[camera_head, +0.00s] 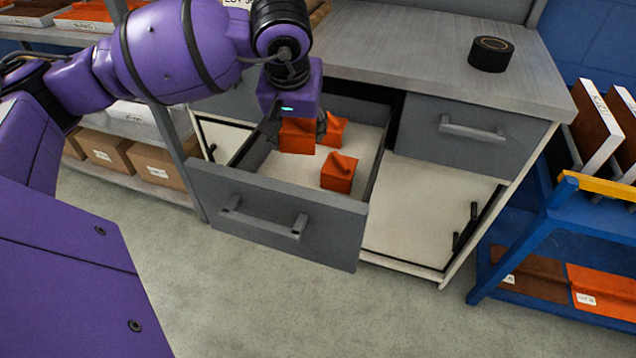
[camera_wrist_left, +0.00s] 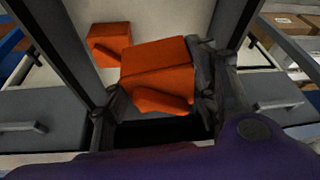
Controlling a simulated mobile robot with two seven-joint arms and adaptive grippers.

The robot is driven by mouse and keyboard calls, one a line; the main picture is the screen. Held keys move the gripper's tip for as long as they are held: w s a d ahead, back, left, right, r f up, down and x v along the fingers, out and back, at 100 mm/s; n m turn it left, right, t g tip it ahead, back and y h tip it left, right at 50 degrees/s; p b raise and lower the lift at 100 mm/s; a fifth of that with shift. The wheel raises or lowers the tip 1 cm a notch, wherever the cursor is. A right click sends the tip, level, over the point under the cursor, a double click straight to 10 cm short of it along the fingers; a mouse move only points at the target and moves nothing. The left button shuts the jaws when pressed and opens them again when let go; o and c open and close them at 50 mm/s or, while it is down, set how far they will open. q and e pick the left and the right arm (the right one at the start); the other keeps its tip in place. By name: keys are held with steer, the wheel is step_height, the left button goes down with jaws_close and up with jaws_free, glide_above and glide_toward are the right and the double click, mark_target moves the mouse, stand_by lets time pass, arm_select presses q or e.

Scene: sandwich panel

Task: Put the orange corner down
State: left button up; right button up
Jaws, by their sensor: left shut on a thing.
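My left gripper (camera_head: 296,131) reaches down into the open grey drawer (camera_head: 275,190) from above. It is shut on an orange corner (camera_head: 297,141), with a dark finger on each side. The held corner also shows large in the left wrist view (camera_wrist_left: 158,68). I cannot tell whether it touches the drawer's pale floor. A second orange corner (camera_head: 338,174) lies on the floor nearer the drawer's front right. A third orange corner (camera_head: 337,127) shows just right of the gripper, partly hidden by a finger. My right gripper is not in view.
The drawer walls stand close around the gripper. The grey worktop (camera_head: 430,60) above carries a round black device (camera_head: 491,54). A closed drawer (camera_head: 470,130) is at the right. A blue rack (camera_head: 540,225) stands far right, and shelves with cardboard boxes (camera_head: 160,165) stand left.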

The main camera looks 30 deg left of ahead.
mark_target(286, 123)
arm_select(q)
steer(key=shift+n+y, duration=0.3)
steer(key=shift+n, duration=0.6)
steer(key=a+b, duration=0.1)
steer(key=w+a+f+b, duration=0.1)
steer(key=a, duration=0.1)
steer(key=w+a+f+b, duration=0.1)
steer(key=b, duration=0.1)
steer(key=shift+w+a, duration=0.2)
steer(key=shift+a, duration=0.2)
step_height(286, 123, down, 5)
steer(key=shift+a+b, duration=0.15)
steer(key=shift+b, duration=0.45)
step_height(286, 123, down, 4)
steer(key=shift+f+b, duration=0.25)
steer(key=shift+b, duration=0.2)
steer(key=shift+f, duration=0.1)
